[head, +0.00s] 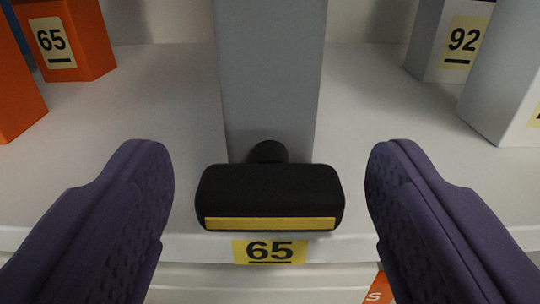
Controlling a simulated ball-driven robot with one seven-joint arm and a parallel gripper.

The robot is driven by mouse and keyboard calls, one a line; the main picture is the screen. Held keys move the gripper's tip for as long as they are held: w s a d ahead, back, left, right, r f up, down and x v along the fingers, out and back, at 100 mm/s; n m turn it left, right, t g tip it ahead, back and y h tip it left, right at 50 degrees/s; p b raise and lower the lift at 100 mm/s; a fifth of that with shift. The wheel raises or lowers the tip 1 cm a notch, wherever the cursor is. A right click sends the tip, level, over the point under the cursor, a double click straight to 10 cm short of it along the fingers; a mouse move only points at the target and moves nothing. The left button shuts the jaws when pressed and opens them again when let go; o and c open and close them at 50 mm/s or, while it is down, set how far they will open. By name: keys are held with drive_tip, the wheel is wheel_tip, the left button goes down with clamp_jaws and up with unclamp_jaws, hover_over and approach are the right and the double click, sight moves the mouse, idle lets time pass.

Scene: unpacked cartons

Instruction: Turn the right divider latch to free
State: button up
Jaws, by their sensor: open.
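The divider latch (270,190) is a black bar-shaped knob with a yellow stripe along its lower front edge. It lies level, on a short black stem at the front of a grey upright divider (270,80). My gripper (270,185) is open, with one purple finger to the left of the latch and one to the right. A gap shows between each fingertip and the latch ends. Nothing is held. Only this one latch is in view, so I cannot tell from here whether it is the right one.
A yellow label 65 (269,251) is on the edge of the white shelf (175,105) below the latch. Orange cartons (75,40) stand at the left, grey-white cartons (450,45) at the right. The shelf beside the divider is clear. An orange corner (377,291) shows below.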

drive_tip(key=c, duration=1.1)
drive_tip(key=shift+o, duration=0.2)
drive_tip(key=shift+n, duration=0.3)
drive_tip(key=n, duration=0.6)
drive_tip(key=shift+a, duration=0.15)
drive_tip(key=shift+f+n, duration=0.15)
drive_tip(key=shift+n, duration=2.45)
